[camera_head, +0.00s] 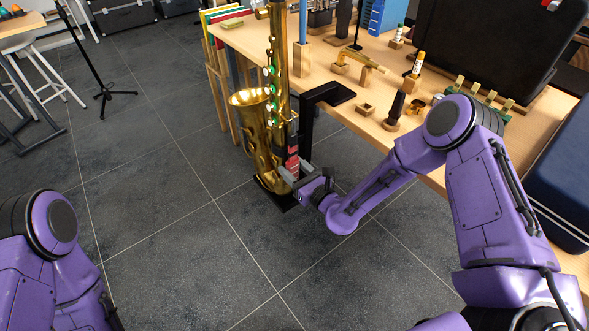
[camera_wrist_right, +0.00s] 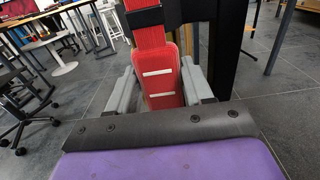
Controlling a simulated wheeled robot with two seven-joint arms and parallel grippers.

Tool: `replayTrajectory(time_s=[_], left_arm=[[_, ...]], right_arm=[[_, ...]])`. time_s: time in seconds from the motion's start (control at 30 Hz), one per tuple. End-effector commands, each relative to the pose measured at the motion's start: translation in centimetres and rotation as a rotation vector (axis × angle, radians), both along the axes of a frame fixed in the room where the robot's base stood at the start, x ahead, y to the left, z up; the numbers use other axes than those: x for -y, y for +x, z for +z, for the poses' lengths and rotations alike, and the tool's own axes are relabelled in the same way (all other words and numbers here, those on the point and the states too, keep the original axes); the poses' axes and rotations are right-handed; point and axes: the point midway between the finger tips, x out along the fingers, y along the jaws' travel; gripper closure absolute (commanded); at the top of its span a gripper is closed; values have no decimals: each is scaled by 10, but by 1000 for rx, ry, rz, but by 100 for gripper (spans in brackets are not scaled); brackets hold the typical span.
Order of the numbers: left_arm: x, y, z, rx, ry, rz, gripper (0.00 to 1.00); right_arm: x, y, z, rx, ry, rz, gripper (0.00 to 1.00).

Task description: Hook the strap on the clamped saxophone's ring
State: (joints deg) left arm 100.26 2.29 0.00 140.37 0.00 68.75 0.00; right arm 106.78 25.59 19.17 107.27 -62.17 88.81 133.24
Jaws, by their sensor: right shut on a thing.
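The brass saxophone (camera_head: 253,117) stands upright in front of the table's left end, its bell facing left. A black stand (camera_head: 306,124) rises beside it, with an arm reaching to the table top. The red strap (camera_head: 292,158) hangs close to the saxophone's right side. My right gripper (camera_head: 291,174) is shut on the strap's lower part. In the right wrist view the grey fingers flank the red strap (camera_wrist_right: 162,84), which has pale bars and a black band higher up. I cannot make out the saxophone's ring or the strap's hook. My left gripper is outside the views.
The wooden table (camera_head: 335,113) holds a mouthpiece-like black piece (camera_head: 395,108), small wooden blocks, and a large black case (camera_head: 485,45). A blue case (camera_head: 563,170) stands at the right.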

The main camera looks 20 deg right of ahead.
Motion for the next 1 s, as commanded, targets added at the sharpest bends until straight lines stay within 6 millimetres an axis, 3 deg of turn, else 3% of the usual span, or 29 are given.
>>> replayTrajectory(time_s=[0.13, 0.17, 0.23, 0.57, 1.0], left_arm=[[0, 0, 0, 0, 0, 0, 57], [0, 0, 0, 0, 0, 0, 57], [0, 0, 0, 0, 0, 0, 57], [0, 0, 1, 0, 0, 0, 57], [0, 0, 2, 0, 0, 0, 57]], right_arm=[[0, 0, 0, 0, 0, 0, 76], [0, 0, 0, 0, 0, 0, 40], [0, 0, 0, 0, 0, 0, 19], [2, -4, 0, -2, -2, 0, 19], [32, -89, 0, -3, 1, -1, 19]])
